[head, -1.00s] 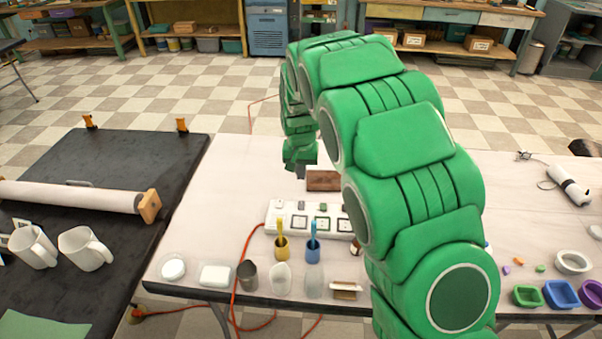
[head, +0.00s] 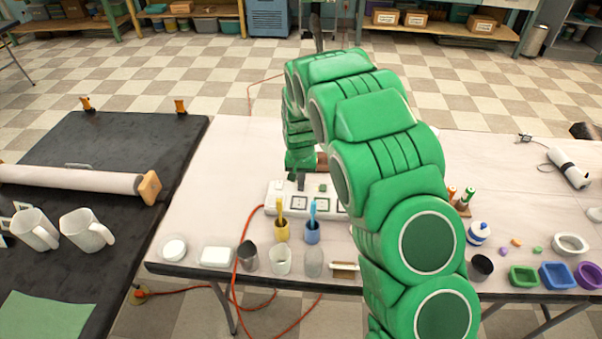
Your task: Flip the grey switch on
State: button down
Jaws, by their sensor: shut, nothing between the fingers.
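A white power strip (head: 271,200) lies on the table, with several square sockets and a row of small switches along its far side. A greyish switch (head: 280,185) shows near its left end, and a green one (head: 323,188) further right. My gripper (head: 296,179) is shut and empty, pointing down at the strip's far edge between these two. Its dark fingertips are small and partly cover the switch row. I cannot tell whether they touch a switch, or which way the grey switch is tipped. My green arm hides the strip's right end.
Soap dishes and tumblers line the front edge. A brown block (head: 322,160) lies behind the strip.

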aim_at(300, 189)
dwell(0.4)
jog(key=shift+f+g, duration=0.35)
jog(key=shift+g, duration=0.05)
jog(key=shift+s, duration=0.85)
jog(key=shift+r, duration=0.2)
jog(key=shift+w+r, duration=0.1)
jog(key=shift+r, duration=0.3)
notch_tip(300, 189, up, 13)
jog(key=shift+s, duration=0.35)
